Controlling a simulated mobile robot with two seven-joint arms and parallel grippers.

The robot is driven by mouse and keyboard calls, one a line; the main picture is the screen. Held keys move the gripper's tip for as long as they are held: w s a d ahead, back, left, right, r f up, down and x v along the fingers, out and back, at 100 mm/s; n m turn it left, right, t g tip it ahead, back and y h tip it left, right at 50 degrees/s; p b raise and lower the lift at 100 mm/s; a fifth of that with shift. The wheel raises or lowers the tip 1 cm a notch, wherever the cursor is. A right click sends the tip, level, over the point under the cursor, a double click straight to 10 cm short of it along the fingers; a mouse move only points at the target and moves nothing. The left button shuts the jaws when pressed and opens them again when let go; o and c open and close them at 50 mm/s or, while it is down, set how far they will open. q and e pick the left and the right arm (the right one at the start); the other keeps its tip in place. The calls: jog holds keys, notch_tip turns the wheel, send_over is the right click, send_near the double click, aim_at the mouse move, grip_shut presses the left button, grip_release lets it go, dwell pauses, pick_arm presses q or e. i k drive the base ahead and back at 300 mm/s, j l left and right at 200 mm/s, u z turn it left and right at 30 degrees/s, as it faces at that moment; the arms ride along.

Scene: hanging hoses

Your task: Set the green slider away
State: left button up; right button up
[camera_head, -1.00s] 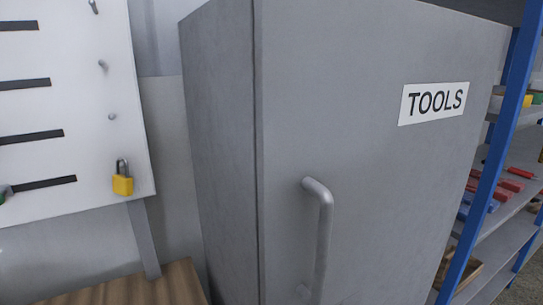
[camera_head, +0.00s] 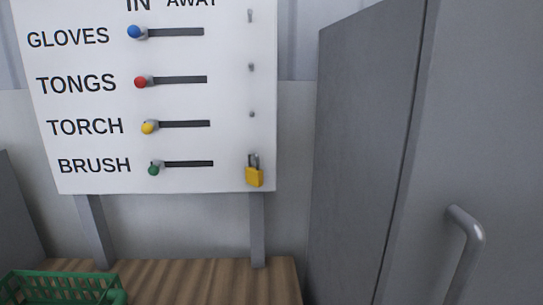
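The green slider (camera_head: 153,170) is a small round knob at the left end of its dark slot, in the BRUSH row at the bottom of the white board (camera_head: 232,130). That left end lies on the "IN" side, and the slot runs right to the "AWAY" side. A yellow padlock (camera_head: 254,177) hangs from a peg right of the BRUSH slot. Neither of my grippers is in view.
Blue (camera_head: 134,32), red (camera_head: 140,82) and yellow (camera_head: 148,127) knobs sit at the left ends of the slots above. A green basket (camera_head: 62,289) stands on the wooden bench (camera_head: 200,280) below. A grey cabinet (camera_head: 365,130) with a bar handle (camera_head: 470,240) stands at right.

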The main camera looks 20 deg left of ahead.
aim_at(154, 171)
jog(key=u, duration=1.6)
